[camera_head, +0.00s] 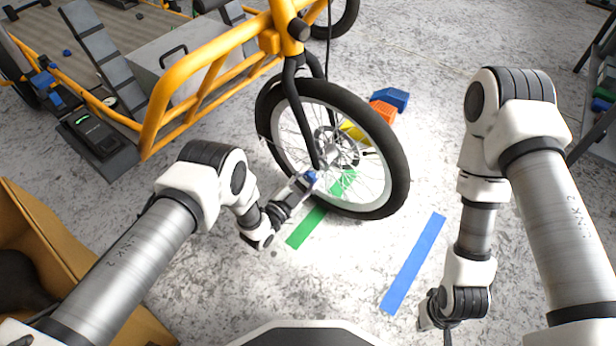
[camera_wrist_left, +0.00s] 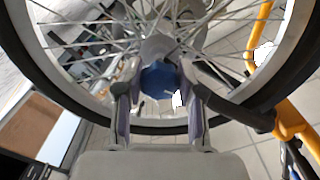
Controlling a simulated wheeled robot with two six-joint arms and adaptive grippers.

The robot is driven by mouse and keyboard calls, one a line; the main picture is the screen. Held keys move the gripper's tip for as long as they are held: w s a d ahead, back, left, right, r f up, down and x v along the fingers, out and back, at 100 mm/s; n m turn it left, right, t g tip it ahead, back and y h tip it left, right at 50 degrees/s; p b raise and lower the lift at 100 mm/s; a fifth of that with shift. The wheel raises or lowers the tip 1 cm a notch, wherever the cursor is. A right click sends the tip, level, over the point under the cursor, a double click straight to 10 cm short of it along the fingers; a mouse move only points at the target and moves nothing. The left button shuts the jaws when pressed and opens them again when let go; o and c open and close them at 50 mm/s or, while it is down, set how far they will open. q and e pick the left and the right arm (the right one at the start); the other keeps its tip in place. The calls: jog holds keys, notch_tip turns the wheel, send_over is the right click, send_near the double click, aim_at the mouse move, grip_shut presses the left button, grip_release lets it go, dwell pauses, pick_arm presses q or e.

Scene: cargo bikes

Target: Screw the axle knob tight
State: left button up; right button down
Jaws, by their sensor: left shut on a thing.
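The blue axle knob (camera_head: 311,177) sits at the hub of the bike's front wheel (camera_head: 396,172), by the lower end of the black fork (camera_head: 297,112). My left gripper (camera_head: 306,180) is at the knob, with its fingers on either side of it. In the left wrist view the knob (camera_wrist_left: 159,80) lies between the two fingertips (camera_wrist_left: 160,84), in front of the spoked wheel. The left gripper is shut on it. I cannot tell how tightly the knob is seated. My right arm hangs at the right, and its gripper (camera_head: 436,318) shows only in part, away from the wheel.
The yellow cargo bike frame (camera_head: 188,88) stands at the upper left. Blue, orange and yellow blocks (camera_head: 383,110) lie behind the wheel. Green tape (camera_head: 306,228) and blue tape (camera_head: 413,264) mark the floor. A cardboard box (camera_head: 48,235) stands at the lower left.

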pick_arm(q)
jog(key=m, duration=0.4)
jog(key=shift+m, duration=0.4)
dwell(0.4)
jog(key=o, duration=1.2)
jog(key=shift+c, duration=0.2)
jog(key=shift+a, duration=0.1)
jog(key=v, duration=1.2)
jog(key=shift+r+p, duration=0.1)
jog(key=shift+p, duration=0.2)
